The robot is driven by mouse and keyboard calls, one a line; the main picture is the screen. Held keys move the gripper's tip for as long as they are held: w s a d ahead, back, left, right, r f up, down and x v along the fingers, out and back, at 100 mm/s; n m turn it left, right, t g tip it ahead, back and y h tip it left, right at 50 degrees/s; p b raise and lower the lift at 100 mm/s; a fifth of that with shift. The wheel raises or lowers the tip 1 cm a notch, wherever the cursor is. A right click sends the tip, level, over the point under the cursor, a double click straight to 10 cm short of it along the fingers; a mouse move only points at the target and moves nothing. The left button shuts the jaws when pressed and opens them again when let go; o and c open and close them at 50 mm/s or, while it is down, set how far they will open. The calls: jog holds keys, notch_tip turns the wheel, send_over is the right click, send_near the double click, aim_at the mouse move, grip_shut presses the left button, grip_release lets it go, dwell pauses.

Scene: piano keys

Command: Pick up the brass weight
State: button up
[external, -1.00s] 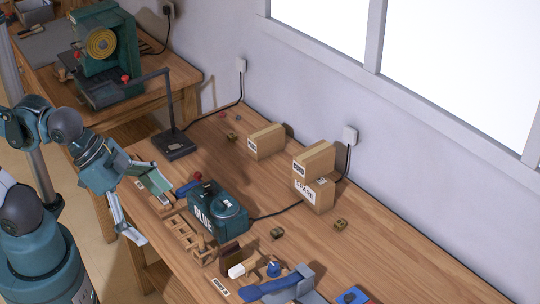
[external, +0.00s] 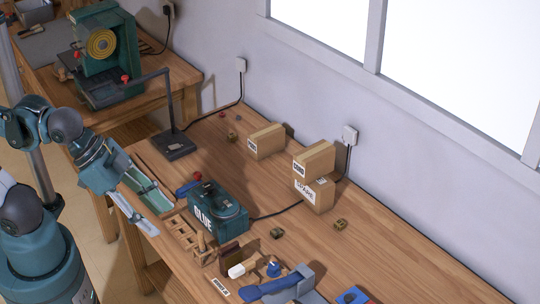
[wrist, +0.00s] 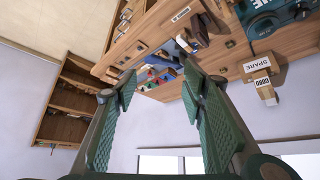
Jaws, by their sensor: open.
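Several small dark brass-coloured blocks lie on the workbench, and I cannot tell for certain which is the brass weight. In the external view, one block (external: 277,233) is right of the green glue machine, another (external: 341,224) is farther right, and a third (external: 232,136) is near the lamp base. My gripper (external: 163,222) is at the left front edge of the bench, left of the glue machine and apart from these blocks. In the wrist view, its green-padded fingers (wrist: 150,88) are spread apart with nothing between them.
The glue machine (external: 217,210) and a wooden rack (external: 184,232) stand beside my gripper. Cardboard boxes (external: 314,158) stand near the wall. A black lamp base (external: 174,146) is at the back left. Blue clamp-like tools (external: 275,284) lie in front. The bench's right side has free room.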

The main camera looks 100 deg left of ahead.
jog(key=shift+c, duration=0.5)
jog(key=w+a+r+m+g, duration=0.1)
jog(key=w+a+r, duration=0.15)
jog(key=w, duration=0.55)
jog(key=w+a+r+m+g, duration=0.1)
jog(key=w+a+r, duration=0.1)
jog(key=w+a, duration=0.35)
jog(key=w+a+f+m+g, duration=0.15)
jog(key=w+a, duration=0.25)
jog(key=w, duration=0.4)
jog(key=w+a+f+m+g, duration=0.1)
jog(key=w+a+f, duration=0.2)
jog(key=w, duration=0.4)
jog(key=w+a+f+m+g, duration=0.1)
jog(key=w+a+f, duration=0.4)
jog(key=a+f, duration=0.2)
jog(key=w+a+f+m, duration=0.1)
jog(key=w+a+f, duration=0.5)
jog(key=f, duration=0.3)
jog(key=w+a+f+m+g, duration=0.1)
jog(key=w+a+f, duration=0.4)
jog(key=a+f, duration=0.3)
jog(key=shift+w+m+g, duration=0.35)
jog(key=shift+w, duration=0.05)
jog(key=shift+w+a+f, duration=0.1)
jog(key=shift+a+f, duration=0.2)
jog(key=shift+f, duration=0.05)
jog(key=shift+f, duration=0.15)
